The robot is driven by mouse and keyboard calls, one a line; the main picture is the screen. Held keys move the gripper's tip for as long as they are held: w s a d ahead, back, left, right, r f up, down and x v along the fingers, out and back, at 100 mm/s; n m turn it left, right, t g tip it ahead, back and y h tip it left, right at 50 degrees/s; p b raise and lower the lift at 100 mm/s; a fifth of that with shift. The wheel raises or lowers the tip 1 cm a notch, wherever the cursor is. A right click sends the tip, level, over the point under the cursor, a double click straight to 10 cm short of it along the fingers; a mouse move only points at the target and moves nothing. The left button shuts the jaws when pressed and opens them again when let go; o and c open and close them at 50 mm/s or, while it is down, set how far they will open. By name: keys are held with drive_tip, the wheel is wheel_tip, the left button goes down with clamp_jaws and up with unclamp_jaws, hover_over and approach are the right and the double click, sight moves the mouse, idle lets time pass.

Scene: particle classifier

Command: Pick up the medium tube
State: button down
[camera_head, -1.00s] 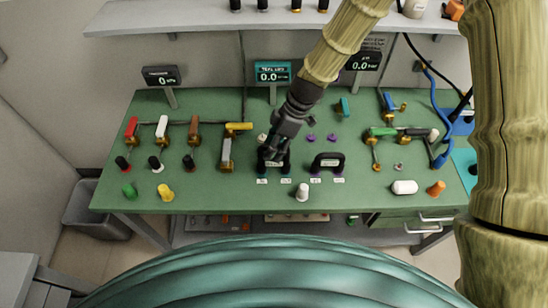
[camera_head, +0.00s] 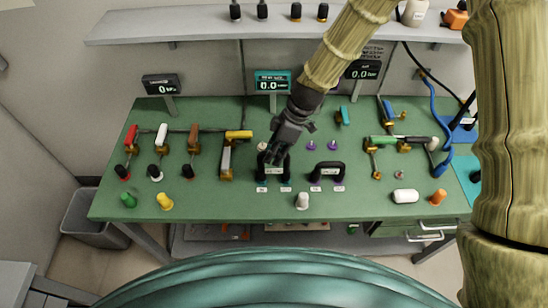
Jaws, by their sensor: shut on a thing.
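A dark U-shaped tube (camera_head: 286,170) with a pale label on it stands near the middle of the green bench. My gripper (camera_head: 272,157) reaches down from above and is shut on the top of this tube, partly hiding it. The tube's legs appear to end at the teal fittings behind the small white labels; I cannot tell if they are clear of them. A second dark U-shaped tube (camera_head: 327,168) with a label stands just to the right, apart from my gripper. No size marking is readable.
Valves with red, white and brown handles (camera_head: 162,135) stand at the left, and a yellow-handled valve (camera_head: 238,134) is left of my gripper. A green-handled valve (camera_head: 384,141) is at the right. A white plug (camera_head: 302,201) stands in front. Displays line the back.

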wheel_tip(320, 180, up, 9)
drive_tip(key=b, duration=0.3)
drive_tip(key=shift+r, duration=0.2)
idle(0.4)
drive_tip(key=shift+r+p, duration=1.65)
drive_tip(key=shift+r, duration=0.55)
wheel_tip(320, 180, up, 3)
drive_tip(key=shift+p, duration=1.15)
